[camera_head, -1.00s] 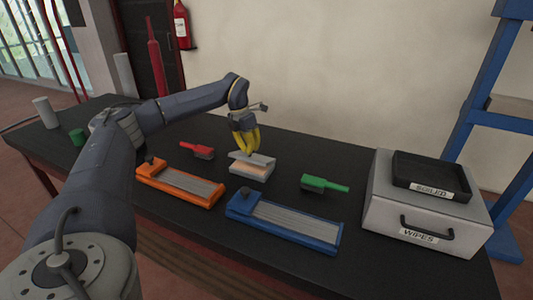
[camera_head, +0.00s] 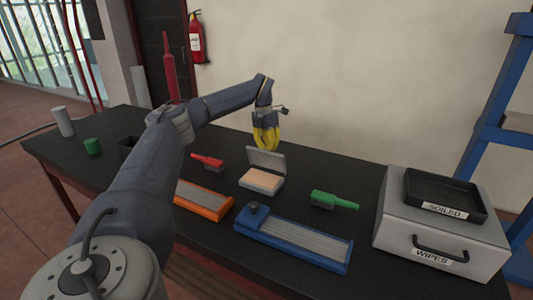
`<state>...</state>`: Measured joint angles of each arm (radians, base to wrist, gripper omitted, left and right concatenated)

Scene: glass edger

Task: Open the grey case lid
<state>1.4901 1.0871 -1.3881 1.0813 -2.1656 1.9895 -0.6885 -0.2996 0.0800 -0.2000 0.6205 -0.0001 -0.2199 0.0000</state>
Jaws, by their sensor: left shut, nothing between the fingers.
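The grey case (camera_head: 261,181) stands in the middle of the black table, with a light tan content showing inside. Its lid (camera_head: 267,160) stands raised, tilted up along the back edge. My left gripper (camera_head: 266,148) has yellow fingers, shut and empty, just behind and above the raised lid. The lid's top edge overlaps the fingertips in the picture, and I cannot tell whether they touch. My right gripper is not in view.
A red brush (camera_head: 207,160) lies left of the case and a green brush (camera_head: 334,200) right of it. An orange tray (camera_head: 203,199) and a blue tray (camera_head: 293,240) lie in front. The wipes box (camera_head: 398,232) with a black soiled tray (camera_head: 445,192) stands at the right.

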